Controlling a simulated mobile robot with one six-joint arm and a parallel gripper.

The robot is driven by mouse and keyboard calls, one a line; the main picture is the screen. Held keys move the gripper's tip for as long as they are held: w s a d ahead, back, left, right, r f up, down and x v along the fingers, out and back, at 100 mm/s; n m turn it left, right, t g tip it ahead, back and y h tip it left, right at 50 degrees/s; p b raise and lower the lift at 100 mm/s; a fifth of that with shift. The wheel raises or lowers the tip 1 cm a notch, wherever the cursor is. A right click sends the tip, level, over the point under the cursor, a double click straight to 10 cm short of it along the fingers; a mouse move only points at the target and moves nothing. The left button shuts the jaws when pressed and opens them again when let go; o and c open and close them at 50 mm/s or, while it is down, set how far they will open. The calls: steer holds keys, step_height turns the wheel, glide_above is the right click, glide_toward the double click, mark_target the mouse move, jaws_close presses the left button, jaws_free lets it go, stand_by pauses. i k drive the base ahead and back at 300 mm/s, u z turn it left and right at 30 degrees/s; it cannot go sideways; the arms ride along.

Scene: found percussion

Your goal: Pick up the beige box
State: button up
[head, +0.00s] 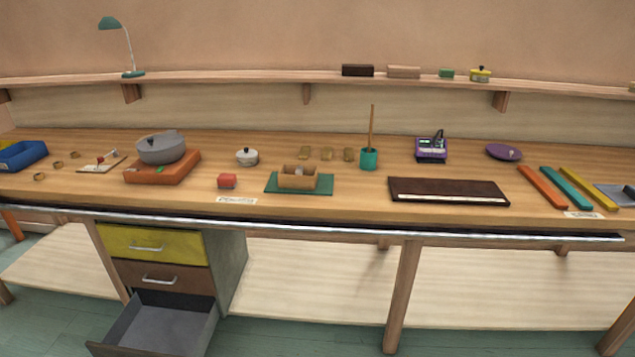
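A long pale beige box (403,72) rests on the wall shelf in the head view, between a dark brown box (358,70) on its left and a small green box (447,73) on its right. Nothing is touching the beige box on the shelf. My gripper is not in view.
The shelf (240,76) also holds a yellow lidded pot (480,75) and a green lamp (113,24). On the bench stand a grey pot (160,148), a teal cup (369,160) with a tall stick, and a brown board (449,189). The lowest drawer (160,325) is open.

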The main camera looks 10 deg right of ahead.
mark_target(287, 177)
steer(key=u, duration=0.15)
steer(key=i, duration=0.85)
steer(key=u, duration=4.4)
steer(key=i, duration=0.1)
steer(key=z, duration=2.95)
